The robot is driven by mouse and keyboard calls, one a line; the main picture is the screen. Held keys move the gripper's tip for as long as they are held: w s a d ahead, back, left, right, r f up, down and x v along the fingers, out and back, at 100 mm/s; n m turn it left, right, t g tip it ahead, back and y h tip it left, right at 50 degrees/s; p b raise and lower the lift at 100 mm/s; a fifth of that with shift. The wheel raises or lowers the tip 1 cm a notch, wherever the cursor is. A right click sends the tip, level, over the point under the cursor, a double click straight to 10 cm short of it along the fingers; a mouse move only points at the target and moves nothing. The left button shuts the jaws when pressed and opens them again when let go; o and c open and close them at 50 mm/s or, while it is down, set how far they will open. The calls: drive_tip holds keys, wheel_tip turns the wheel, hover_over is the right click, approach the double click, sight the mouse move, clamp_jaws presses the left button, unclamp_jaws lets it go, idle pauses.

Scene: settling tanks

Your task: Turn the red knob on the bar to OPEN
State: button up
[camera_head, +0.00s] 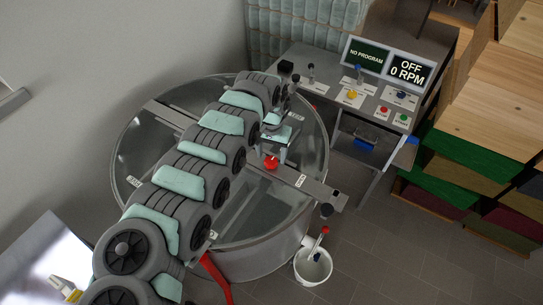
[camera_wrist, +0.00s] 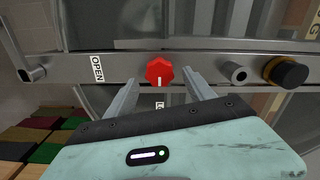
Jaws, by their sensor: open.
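The red knob (camera_head: 271,162) sits on the metal bar (camera_head: 318,188) across the round tank. In the wrist view the red knob (camera_wrist: 159,70) is lobed, and its white mark points down toward my gripper. The OPEN label (camera_wrist: 97,67) is on the bar (camera_wrist: 125,66), left of the knob. Another label (camera_wrist: 160,99) below the knob is mostly hidden by my gripper. My gripper (camera_wrist: 160,80) is open, with one finger on each side of the knob; I cannot tell whether they touch it. In the head view my gripper (camera_head: 274,153) is right above the knob.
A metal stub (camera_wrist: 235,71) and a black knob (camera_wrist: 286,72) are on the bar to the right; a handle (camera_wrist: 30,74) is at left. The tank (camera_head: 255,258) stands near a white bucket (camera_head: 313,266). A control desk (camera_head: 330,94) has screens reading NO PROGRAM and OFF 0 RPM.

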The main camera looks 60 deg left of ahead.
drive_tip(key=shift+f, duration=0.95)
drive_tip(key=shift+c, duration=0.2)
clamp_jaws()
